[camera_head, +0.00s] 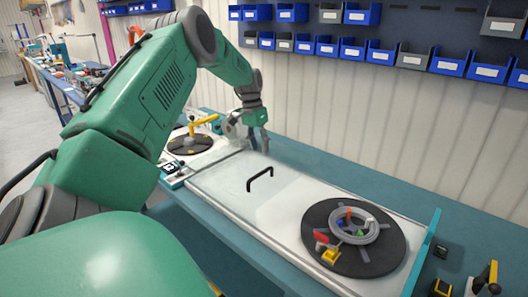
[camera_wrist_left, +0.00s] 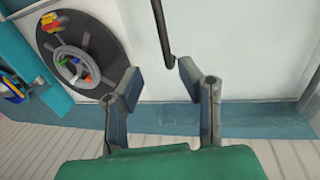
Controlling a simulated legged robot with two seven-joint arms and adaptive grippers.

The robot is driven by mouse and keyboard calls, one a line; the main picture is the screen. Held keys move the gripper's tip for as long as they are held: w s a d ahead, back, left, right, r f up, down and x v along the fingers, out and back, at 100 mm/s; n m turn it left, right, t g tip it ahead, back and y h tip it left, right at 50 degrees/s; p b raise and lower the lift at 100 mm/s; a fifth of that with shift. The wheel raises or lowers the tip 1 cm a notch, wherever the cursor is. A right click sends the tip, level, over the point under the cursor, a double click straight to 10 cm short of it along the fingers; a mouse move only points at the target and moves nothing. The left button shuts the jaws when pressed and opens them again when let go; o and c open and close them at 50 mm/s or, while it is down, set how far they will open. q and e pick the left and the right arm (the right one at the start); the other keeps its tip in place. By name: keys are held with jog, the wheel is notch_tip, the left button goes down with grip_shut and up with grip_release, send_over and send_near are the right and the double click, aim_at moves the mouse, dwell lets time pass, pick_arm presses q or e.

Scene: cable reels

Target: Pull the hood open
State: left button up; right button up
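The hood (camera_head: 225,176) is a flat, pale, partly see-through panel on the workbench, with a black bar handle (camera_head: 260,179) standing up from it. My left gripper (camera_head: 260,146) is beyond the handle in the head view, near the panel's far edge. In the left wrist view the gripper (camera_wrist_left: 158,78) is open and empty. There the black handle (camera_wrist_left: 161,30) lies ahead, its lower end near the gap between the fingertips, closer to the right finger. It does not look gripped; contact cannot be told. My right gripper is out of view.
A dark disc (camera_head: 316,239) with a grey cable reel and coloured pieces lies right of the panel. A second disc with a yellow handle (camera_head: 204,122) lies left. Blue bins (camera_head: 380,53) hang on the back wall. A teal rail (camera_head: 428,245) edges the right end.

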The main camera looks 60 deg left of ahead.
pick_arm(q)
jog(key=v, duration=0.3)
jog(key=shift+a, duration=0.1)
dwell(0.3)
